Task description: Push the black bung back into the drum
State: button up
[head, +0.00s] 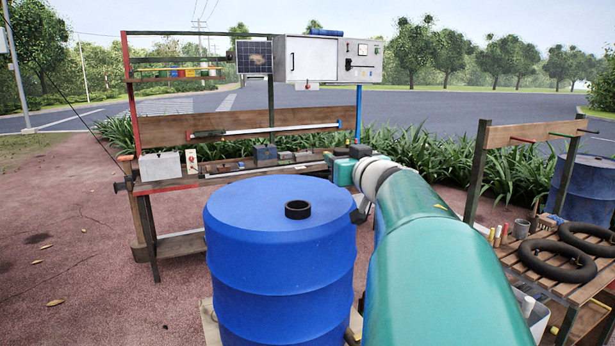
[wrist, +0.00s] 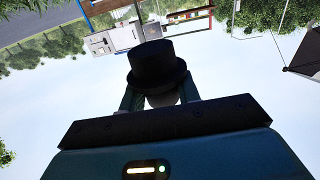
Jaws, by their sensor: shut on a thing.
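The blue drum (head: 280,250) stands upright in the middle of the head view. A short black ring (head: 298,209) sits on its top, with a dark opening in it. My gripper (wrist: 160,92) is shut on the black bung (wrist: 155,62), seen in the wrist view. The bung has a wide rim close to the fingers and a narrower round part beyond it. It is apart from the drum. In the head view my teal arm reaches away to the right of the drum; the bung cannot be made out clearly there.
A workbench (head: 165,186) with tools and a grey cabinet (head: 311,58) stands behind the drum. At right, a wooden slatted table (head: 543,278) holds black tyre-like rings (head: 553,260). Another blue drum (head: 583,190) stands behind it. Open paving (head: 90,280) lies at left.

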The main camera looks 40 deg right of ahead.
jog(key=s+a+r, duration=0.2)
jog(key=s+r, duration=0.3)
jog(key=s, duration=0.5)
jog(key=w+a+f+n+y, duration=0.1)
jog(key=w+a+n+y, duration=0.1)
jog(key=w, duration=0.5)
jog(key=w+a+f+n+t+y, duration=0.1)
jog(key=w+a+f+n+y, duration=0.1)
jog(key=w+a+y, duration=0.2)
jog(key=w, duration=0.3)
jog(key=shift+w+a+f+n+y, duration=0.2)
jog(key=shift+w+a+n+y, duration=0.1)
jog(key=shift+y, duration=0.1)
jog(key=shift+f, duration=2.9)
jog(key=shift+f, duration=1.65)
jog(key=o, duration=1.1)
jog(key=shift+c, duration=0.2)
jog(key=shift+s, duration=0.15)
jog(key=s, duration=1.3)
jog(key=shift+s, duration=0.3)
